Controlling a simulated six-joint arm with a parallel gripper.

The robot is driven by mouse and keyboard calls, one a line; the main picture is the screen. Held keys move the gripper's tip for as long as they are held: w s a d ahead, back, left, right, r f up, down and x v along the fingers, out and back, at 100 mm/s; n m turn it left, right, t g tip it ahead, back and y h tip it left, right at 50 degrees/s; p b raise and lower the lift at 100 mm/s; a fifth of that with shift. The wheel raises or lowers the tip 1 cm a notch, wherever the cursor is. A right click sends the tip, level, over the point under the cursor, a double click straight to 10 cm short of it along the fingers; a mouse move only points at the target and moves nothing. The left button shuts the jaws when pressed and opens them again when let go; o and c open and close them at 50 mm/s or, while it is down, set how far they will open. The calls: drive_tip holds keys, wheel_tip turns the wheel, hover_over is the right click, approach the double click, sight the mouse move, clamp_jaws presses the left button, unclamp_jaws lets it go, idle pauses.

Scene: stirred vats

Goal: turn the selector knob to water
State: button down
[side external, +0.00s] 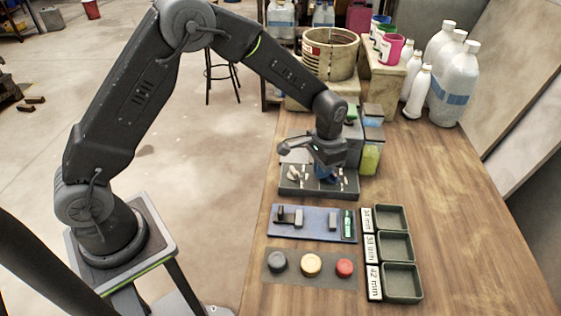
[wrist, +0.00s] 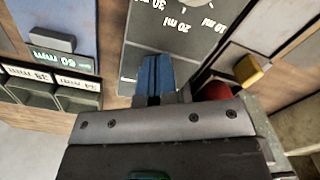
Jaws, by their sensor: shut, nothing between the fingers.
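My gripper (side external: 327,174) is low over a dark grey panel (side external: 290,190) with white markings in the side view. In the wrist view its blue fingers (wrist: 154,78) are together with nothing between them. They are over or beside the panel (wrist: 195,15), whose printed "10 ml", "20 ml" and "30 ml" labels appear rotated. A small pale part (side external: 293,173) stands on the panel left of the fingers; I cannot tell whether it is the selector knob. No label reading "water" is legible. My wrist and gripper hide part of the panel, and contact with it cannot be told.
A yellow handle (wrist: 246,70) and a red part (wrist: 218,90) are close right of the fingers in the wrist view. A container of yellow-green liquid (side external: 371,158) stands behind the panel. A blue board (side external: 315,224), several caps and green trays (side external: 402,283) are in front. Right tabletop is clear.

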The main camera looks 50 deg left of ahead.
drive_tip(key=shift+s+d+r, duration=0.1)
drive_tip(key=shift+d, duration=0.45)
drive_tip(key=shift+s+d, duration=0.1)
drive_tip(key=shift+d, duration=0.5)
idle(0.4)
drive_tip(key=shift+s+r, duration=0.1)
drive_tip(key=shift+s, duration=0.25)
drive_tip(key=shift+r, duration=2.85)
